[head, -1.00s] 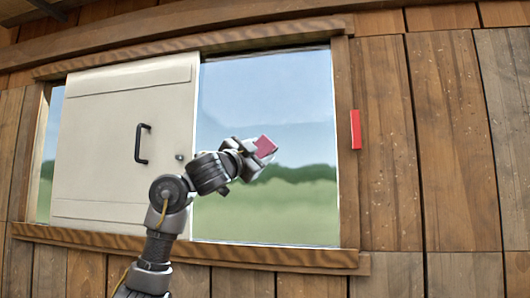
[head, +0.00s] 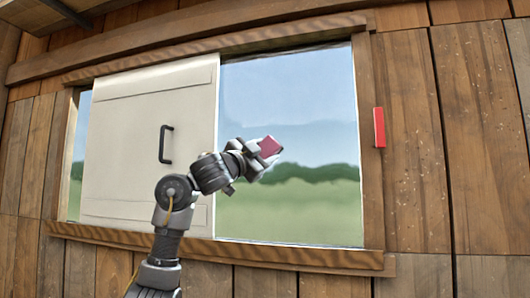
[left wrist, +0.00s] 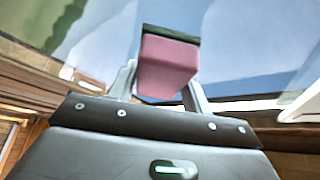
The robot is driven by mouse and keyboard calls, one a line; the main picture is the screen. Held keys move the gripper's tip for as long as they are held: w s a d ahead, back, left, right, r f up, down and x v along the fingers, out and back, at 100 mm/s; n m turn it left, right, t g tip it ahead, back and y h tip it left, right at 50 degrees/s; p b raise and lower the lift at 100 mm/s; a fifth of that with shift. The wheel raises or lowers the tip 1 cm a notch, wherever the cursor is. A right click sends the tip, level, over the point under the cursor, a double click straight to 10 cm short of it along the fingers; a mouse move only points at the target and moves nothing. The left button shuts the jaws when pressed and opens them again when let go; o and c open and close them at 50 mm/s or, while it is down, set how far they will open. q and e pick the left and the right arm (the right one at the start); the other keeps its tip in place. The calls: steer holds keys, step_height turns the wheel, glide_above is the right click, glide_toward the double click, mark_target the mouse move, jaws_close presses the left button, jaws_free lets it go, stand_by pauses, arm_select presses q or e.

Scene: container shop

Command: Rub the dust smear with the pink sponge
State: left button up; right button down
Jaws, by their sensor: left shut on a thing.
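The pink sponge (head: 270,146) is held in my left gripper (head: 259,151), in front of the window pane right of the white shutter. In the left wrist view the pink sponge (left wrist: 168,66) sits between the two fingers of my left gripper (left wrist: 163,84), with a dark strip along its far edge. I cannot tell whether the sponge touches the glass. No dust smear can be made out on the pane (head: 290,90); the glass shows sky, trees and grass. My right gripper is in neither view.
A white sliding shutter (head: 190,110) with a black handle (head: 166,144) covers the left part of the window. A wooden frame and sill (head: 300,257) border it. A red block (head: 379,127) is on the right frame post. Plank walls (head: 420,150) surround the window.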

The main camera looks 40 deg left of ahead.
arm_select(q)
steer(key=shift+a, duration=0.2)
steer(key=shift+s+a, duration=0.3)
steer(key=shift+a, duration=0.5)
steer(key=shift+s+a, duration=0.3)
steer(key=shift+a, duration=0.5)
steer(key=shift+d+r, duration=0.15)
steer(key=shift+w+d, duration=0.1)
steer(key=shift+d, duration=0.1)
steer(key=shift+w+d, duration=0.4)
steer(key=shift+d, duration=0.75)
steer(key=shift+w+d, duration=0.45)
steer(key=shift+d, duration=0.7)
steer(key=shift+w+d, duration=0.4)
steer(key=shift+d, duration=0.75)
steer(key=shift+d, duration=0.1)
steer(key=shift+w+d, duration=0.3)
steer(key=shift+d, duration=0.5)
steer(key=shift+w+d, duration=0.3)
steer(key=shift+d, duration=0.5)
